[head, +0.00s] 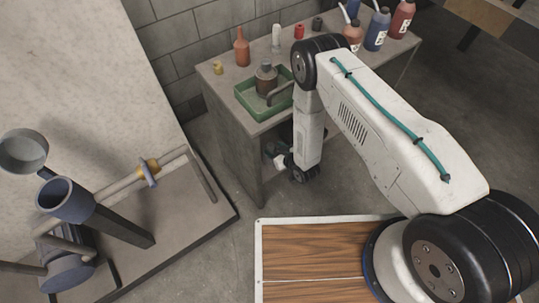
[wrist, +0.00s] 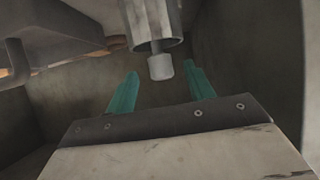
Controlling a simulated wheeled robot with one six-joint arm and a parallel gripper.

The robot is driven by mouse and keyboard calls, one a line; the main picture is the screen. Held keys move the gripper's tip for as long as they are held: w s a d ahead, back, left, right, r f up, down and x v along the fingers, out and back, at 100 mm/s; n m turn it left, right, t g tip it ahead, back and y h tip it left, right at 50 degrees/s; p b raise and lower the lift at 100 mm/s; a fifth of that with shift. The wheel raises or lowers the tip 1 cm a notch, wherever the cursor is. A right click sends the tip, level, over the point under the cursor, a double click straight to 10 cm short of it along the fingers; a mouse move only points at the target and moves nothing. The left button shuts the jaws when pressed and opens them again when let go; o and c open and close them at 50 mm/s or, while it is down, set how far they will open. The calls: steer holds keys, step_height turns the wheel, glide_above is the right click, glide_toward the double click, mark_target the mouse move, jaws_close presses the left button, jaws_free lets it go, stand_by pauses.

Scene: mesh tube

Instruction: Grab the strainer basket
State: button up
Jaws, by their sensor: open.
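A round grey open-topped cup (head: 23,152), which may be the strainer basket, is at the far left in the head view. I cannot make out mesh on it. My gripper's two teal fingers (wrist: 157,88) are apart in the wrist view, with nothing held between them. A grey metal cylinder (wrist: 152,22) with a pale rounded stub (wrist: 160,67) hangs at the top, over the gap between the fingers. I cannot tell whether it is part of the strainer. In the head view my arm reaches down beside the bench, and my fingers are not clearly visible.
A grey bench (head: 235,120) bears a green tray (head: 262,98) and several bottles. A blue-grey tube (head: 68,200) and pipework stand on the slab at left. In the wrist view, dark walls (wrist: 75,90) enclose my gripper closely.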

mark_target(268, 146)
steer(key=x, duration=0.5)
steer(key=shift+w+a+f, duration=0.15)
steer(key=shift+w+a, duration=0.05)
steer(key=shift+a, duration=0.05)
jaws_close()
